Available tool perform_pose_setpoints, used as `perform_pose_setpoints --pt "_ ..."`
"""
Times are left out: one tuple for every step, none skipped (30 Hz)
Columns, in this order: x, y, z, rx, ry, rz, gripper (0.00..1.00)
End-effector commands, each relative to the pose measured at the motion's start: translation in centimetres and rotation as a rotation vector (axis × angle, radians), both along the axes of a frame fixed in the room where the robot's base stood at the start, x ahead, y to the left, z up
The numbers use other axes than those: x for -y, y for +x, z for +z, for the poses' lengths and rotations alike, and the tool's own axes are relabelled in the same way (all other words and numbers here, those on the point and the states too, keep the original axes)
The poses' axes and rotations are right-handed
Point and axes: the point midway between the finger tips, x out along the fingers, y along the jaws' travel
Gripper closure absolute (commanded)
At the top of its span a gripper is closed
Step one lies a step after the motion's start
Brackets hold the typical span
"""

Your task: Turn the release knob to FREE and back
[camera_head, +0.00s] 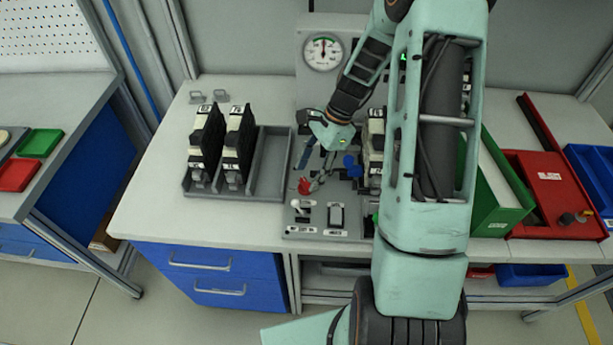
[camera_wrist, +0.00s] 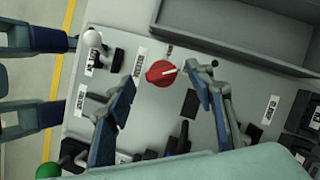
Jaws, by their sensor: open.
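The red release knob (camera_head: 304,186) is on the grey control panel (camera_head: 290,230), just below my gripper (camera_head: 314,180) in the head view. In the wrist view the knob (camera_wrist: 158,75) is round with a white pointer mark toward the picture's right. Small labels stand near it, too small to read. My gripper (camera_wrist: 163,82) is open, its two blue-padded fingers on either side of the knob. No finger clearly touches it, and the gap in height is hard to judge. My arm hides the right part of the panel in the head view.
A tray (camera_head: 273,165) with two black-and-cream units stands left of the panel. A dial gauge (camera_head: 322,53) is behind. A white-ball lever (camera_wrist: 92,38) and a green knob (camera_wrist: 75,172) stand near my fingers. Red (camera_head: 545,180) and green bins (camera_head: 497,195) are right.

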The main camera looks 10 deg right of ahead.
Motion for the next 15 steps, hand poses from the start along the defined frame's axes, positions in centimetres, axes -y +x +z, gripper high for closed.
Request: perform_pose_setpoints --pt "-0.3 -0.1 -0.7 -0.003 0.001 0.001 0.51" --pt "-0.5 -0.1 -1.0 -0.002 0.001 0.001 0.51" --pt "-0.6 -0.1 -1.4 -0.002 0.001 0.001 0.51" --pt "-0.7 -0.2 -1.7 -0.001 0.001 0.0 0.51" --pt "-0.8 -0.2 -1.9 -0.001 0.0 0.0 0.51" --pt "-0.9 -0.2 -2.1 0.0 0.0 0.0 0.51" --pt "-0.9 -0.2 -2.3 0.0 0.0 0.0 0.51" --pt "-0.9 -0.2 -2.3 0.0 0.0 0.0 0.51" --pt "-1.0 -0.2 -2.4 0.0 -0.001 0.0 0.51" --pt "-1.0 -0.2 -2.5 0.001 -0.001 0.0 0.51" --pt "-1.0 -0.2 -2.5 0.001 -0.001 0.0 0.51" --pt "-1.0 -0.2 -2.5 0.001 -0.001 0.001 0.51" --pt "-1.0 -0.2 -2.5 0.001 -0.001 0.001 0.51" --pt "-1.0 -0.2 -2.5 0.001 -0.001 0.001 0.51" --pt "-1.0 -0.2 -2.5 0.001 -0.001 0.001 0.51"
